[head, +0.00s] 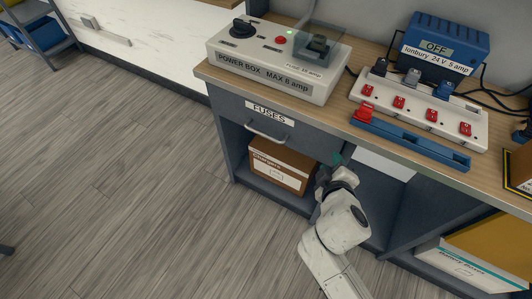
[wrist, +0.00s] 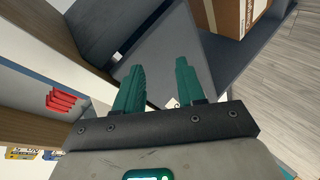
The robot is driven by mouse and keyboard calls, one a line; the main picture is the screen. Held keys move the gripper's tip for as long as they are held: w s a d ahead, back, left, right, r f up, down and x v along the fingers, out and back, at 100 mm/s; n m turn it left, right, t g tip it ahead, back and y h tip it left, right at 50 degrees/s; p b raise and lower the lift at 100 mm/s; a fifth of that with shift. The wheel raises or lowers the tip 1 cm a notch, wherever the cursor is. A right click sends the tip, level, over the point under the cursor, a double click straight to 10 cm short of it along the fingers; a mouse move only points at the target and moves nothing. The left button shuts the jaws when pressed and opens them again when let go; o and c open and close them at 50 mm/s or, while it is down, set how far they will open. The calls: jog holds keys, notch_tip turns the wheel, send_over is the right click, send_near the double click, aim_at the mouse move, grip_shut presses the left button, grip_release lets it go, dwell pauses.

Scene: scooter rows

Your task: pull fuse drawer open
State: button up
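The fuse drawer (head: 233,106) is a dark grey front under the worktop, labelled FUSES, and it looks shut. Its pale bar handle (head: 266,134) runs across the front below the label. My gripper (head: 336,159) is to the right of the handle and a little lower, apart from it, by the open shelf space. In the wrist view my gripper (wrist: 160,70) shows two teal fingers spread apart with nothing between them. I cannot make out the handle in the wrist view.
A power box (head: 262,75) stands on the worktop above the drawer. A cardboard box (head: 280,168) sits on the shelf below it. A power strip (head: 420,108) and a blue charger (head: 445,45) are at the right. The floor (head: 120,170) at the left is clear.

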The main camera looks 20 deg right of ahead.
jog(key=w+a+f+n+t+y+b, duration=0.2)
jog(key=w+a+f+n+t+b, duration=0.15)
jog(key=w+a+n, duration=0.2)
jog(key=n+t+y+b, duration=0.2)
jog(key=n, duration=0.2)
send_near(267, 138)
jog(key=shift+m, duration=0.25)
jog(key=x, duration=0.9)
jog(key=shift+w, duration=0.2)
jog(key=shift+c, duration=0.3)
grip_shut()
jog(key=shift+f, duration=0.1)
